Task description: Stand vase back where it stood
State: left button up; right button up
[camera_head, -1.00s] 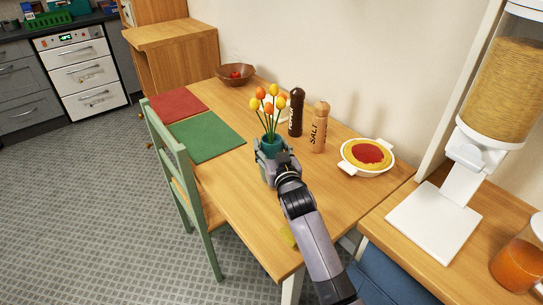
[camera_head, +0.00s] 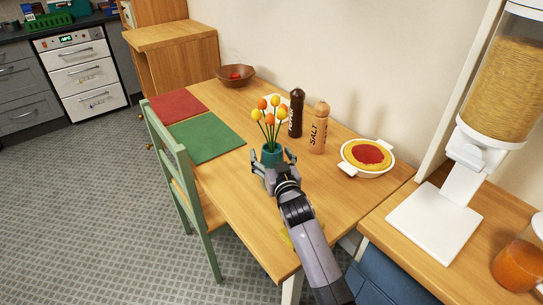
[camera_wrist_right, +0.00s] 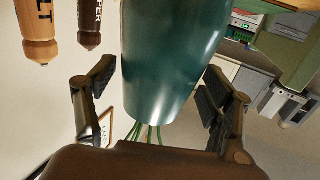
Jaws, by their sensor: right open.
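The teal vase (camera_head: 272,155) stands upright on the wooden table, with several orange and yellow flowers (camera_head: 268,110) rising from it. My right gripper (camera_head: 273,165) is at the near side of the vase, with its fingers spread apart. In the right wrist view the vase (camera_wrist_right: 168,60) fills the middle, upside down in the picture. The open fingers (camera_wrist_right: 150,95) lie on either side of it with gaps between. The lower part of the vase is partly hidden behind the gripper in the head view. My left gripper is not in view.
A dark pepper mill (camera_head: 296,113) and a wooden salt mill (camera_head: 319,128) stand behind the vase to the right. A pie dish (camera_head: 367,157) is farther right. A green placemat (camera_head: 206,137) lies left. A green chair (camera_head: 172,165) stands at the table's left edge.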

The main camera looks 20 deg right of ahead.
jog(key=s, duration=1.2)
jog(key=shift+a+r, duration=0.2)
jog(key=shift+r, duration=0.15)
